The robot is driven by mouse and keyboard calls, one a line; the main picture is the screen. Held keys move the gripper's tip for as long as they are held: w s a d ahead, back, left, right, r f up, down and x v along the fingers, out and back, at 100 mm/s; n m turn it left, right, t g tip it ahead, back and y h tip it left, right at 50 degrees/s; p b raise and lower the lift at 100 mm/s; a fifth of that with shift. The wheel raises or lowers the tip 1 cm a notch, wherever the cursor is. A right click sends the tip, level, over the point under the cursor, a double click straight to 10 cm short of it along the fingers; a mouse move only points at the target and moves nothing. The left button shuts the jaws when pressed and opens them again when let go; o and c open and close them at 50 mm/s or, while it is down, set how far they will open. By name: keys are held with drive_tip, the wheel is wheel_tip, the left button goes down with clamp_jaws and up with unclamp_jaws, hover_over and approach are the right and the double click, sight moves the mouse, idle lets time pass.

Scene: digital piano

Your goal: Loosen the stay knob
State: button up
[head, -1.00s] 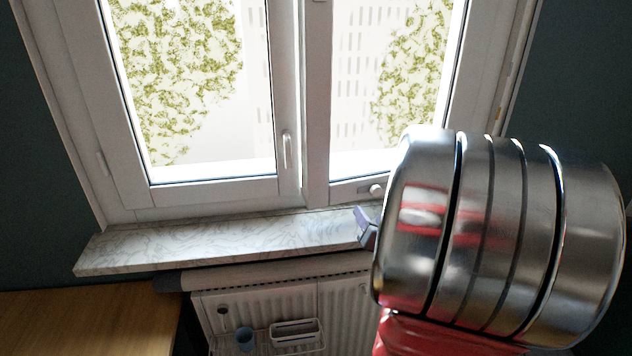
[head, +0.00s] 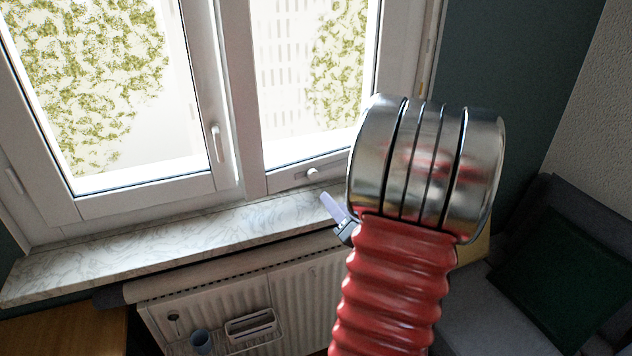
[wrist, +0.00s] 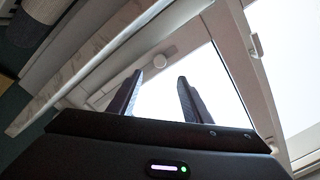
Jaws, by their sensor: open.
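The stay knob (head: 313,174) is a small round pale knob low on the right window sash, just above the sill. It also shows in the wrist view (wrist: 160,61), beyond and between my fingertips, with a visible gap. My gripper (wrist: 160,79) is open, its two dark fingers apart with nothing between them. In the head view, only a pale purple finger of my gripper (head: 335,208) shows, lower right of the knob over the sill.
The marble sill (head: 170,243) runs below the window. A window handle (head: 216,144) is on the left sash. Below are a radiator (head: 300,281) and a rack with a blue cup (head: 201,340). A grey sofa (head: 490,300) with a dark green cushion (head: 560,270) stands at right.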

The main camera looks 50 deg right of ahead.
sight(313, 177)
drive_tip(key=x, duration=1.3)
drive_tip(key=shift+w, duration=0.1)
drive_tip(key=shift+c, duration=0.3)
drive_tip(key=c, duration=1)
